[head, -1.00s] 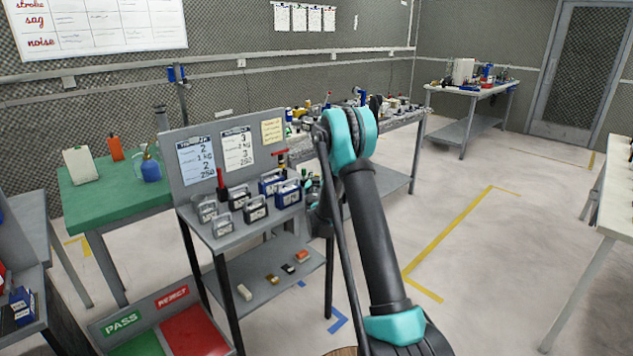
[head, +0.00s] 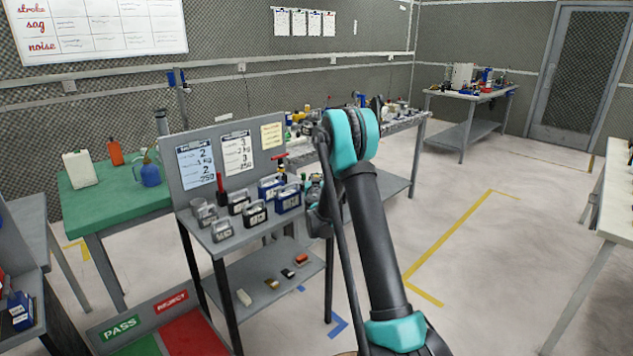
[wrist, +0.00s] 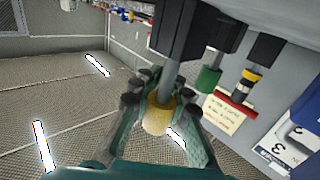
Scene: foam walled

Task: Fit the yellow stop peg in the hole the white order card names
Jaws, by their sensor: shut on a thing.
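The yellow stop peg (wrist: 157,117) shows in the wrist view as a yellow cap on a grey shaft. My gripper (wrist: 162,98) is shut on it, its teal fingers on both sides. The shaft runs up in the picture to a black block (wrist: 180,32); I cannot tell whether it is seated there. In the head view the white order card (head: 236,152) stands on the grey cart's back panel, between a blue card (head: 195,163) and a yellow note (head: 272,135). It shows large 3s; smaller print is unclear.
The grey cart (head: 222,243) carries several handled blocks. A green table (head: 112,203) stands left; open floor lies right.

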